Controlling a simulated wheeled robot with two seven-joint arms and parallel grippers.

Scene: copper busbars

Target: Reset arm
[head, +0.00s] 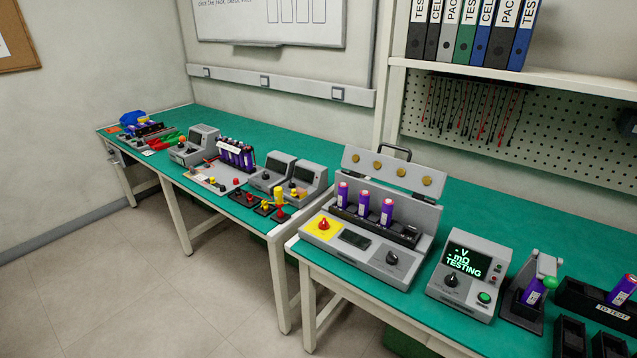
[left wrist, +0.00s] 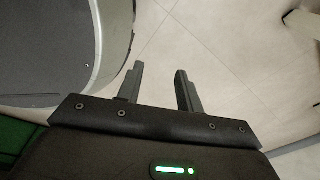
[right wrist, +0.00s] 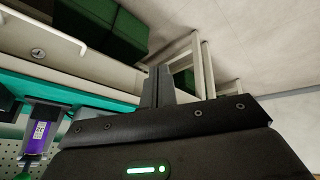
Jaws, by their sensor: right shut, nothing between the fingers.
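My left gripper (left wrist: 160,88) shows in the left wrist view with its two fingers apart and only floor tiles between them. My right gripper (right wrist: 158,85) shows in the right wrist view with its fingers together and nothing held. Neither gripper is in the head view. In the right wrist view a purple cell (right wrist: 40,135) stands in a holder at the left, apart from the fingers.
A grey station (head: 372,245) holds three purple cells, with its lid raised. A black rack marked "TO TEST" (head: 590,303) is at the right. More devices and cells stand along the green bench (head: 480,215). The floor (head: 130,280) in front is clear.

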